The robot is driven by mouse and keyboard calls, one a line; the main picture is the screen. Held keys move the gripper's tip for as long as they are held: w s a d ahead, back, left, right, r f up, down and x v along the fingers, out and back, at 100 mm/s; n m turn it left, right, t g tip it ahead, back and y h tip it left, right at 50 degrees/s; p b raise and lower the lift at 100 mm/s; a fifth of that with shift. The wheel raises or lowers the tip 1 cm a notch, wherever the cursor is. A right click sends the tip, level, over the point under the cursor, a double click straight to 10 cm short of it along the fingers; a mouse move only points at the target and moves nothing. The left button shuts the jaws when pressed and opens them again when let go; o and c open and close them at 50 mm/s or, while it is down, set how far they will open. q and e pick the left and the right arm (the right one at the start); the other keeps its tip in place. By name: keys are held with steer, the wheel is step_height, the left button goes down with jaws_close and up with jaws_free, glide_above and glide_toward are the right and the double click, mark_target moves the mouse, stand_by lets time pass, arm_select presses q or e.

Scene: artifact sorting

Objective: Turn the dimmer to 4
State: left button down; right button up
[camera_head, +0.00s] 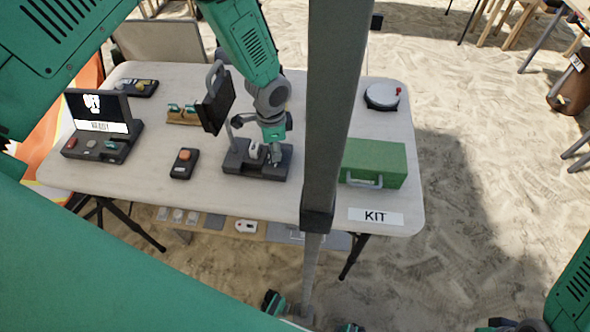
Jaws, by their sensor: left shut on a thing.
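A dark device (240,168) sits on the table, with a flat black base and a tilted dark panel (214,106) on a thin stem at its left. My left gripper (267,151) points down onto the base and is shut at its top. A small pale part shows beside the fingers. The dimmer knob is mostly hidden by the fingers, and I cannot read any number on it.
On the white table (225,199) stand a small screen console (97,113), a button box (184,163), a green case (374,161), a round white device (382,96) and a KIT label (375,216). A grey pole (333,110) crosses the view right of my left gripper.

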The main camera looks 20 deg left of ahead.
arm_select(q)
steer(key=m, duration=0.4)
steer(key=shift+r+m, duration=0.15)
steer(key=shift+m, duration=0.15)
steer(key=shift+m+p, duration=0.3)
steer(key=shift+m, duration=1.9)
steer(key=c, duration=1.3)
jaws_free()
